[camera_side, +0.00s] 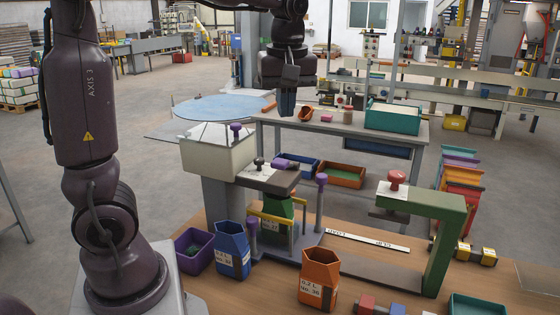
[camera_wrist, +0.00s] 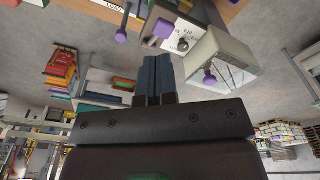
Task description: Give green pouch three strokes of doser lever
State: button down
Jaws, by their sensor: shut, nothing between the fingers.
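My gripper (camera_side: 287,103) is shut and empty, pointing down in the air above and behind the doser. Its blue fingers (camera_wrist: 153,78) are together in the wrist view. The doser has a pale hopper (camera_side: 218,152) with a purple knob (camera_side: 236,127) on top. A dark knob (camera_side: 259,162) and a purple handle (camera_side: 284,162) sit at its spout plate; I cannot tell which is the lever. The green pouch (camera_side: 279,206) stands under the spout, partly hidden by a yellow bar. In the wrist view the purple handle (camera_wrist: 163,28) and dark knob (camera_wrist: 183,45) show beyond the fingers.
A blue pouch (camera_side: 232,252) and an orange pouch (camera_side: 319,278) stand on the wooden bench. Purple-topped posts (camera_side: 322,182) flank the doser. A green frame (camera_side: 443,240) with a red knob (camera_side: 396,178) stands right. A purple bin (camera_side: 194,250) is at left.

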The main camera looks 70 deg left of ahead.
aim_at(280, 161)
jog(key=shift+f, duration=0.1)
jog(key=a+f, duration=0.3)
jog(key=shift+w+a+f, duration=0.25)
jog(key=shift+a+f, duration=0.05)
jog(key=shift+f, duration=0.1)
jog(key=shift+a+f, duration=0.2)
jog(key=shift+f, duration=1.5)
jog(key=shift+a+f, duration=0.15)
jog(key=shift+f, duration=1.55)
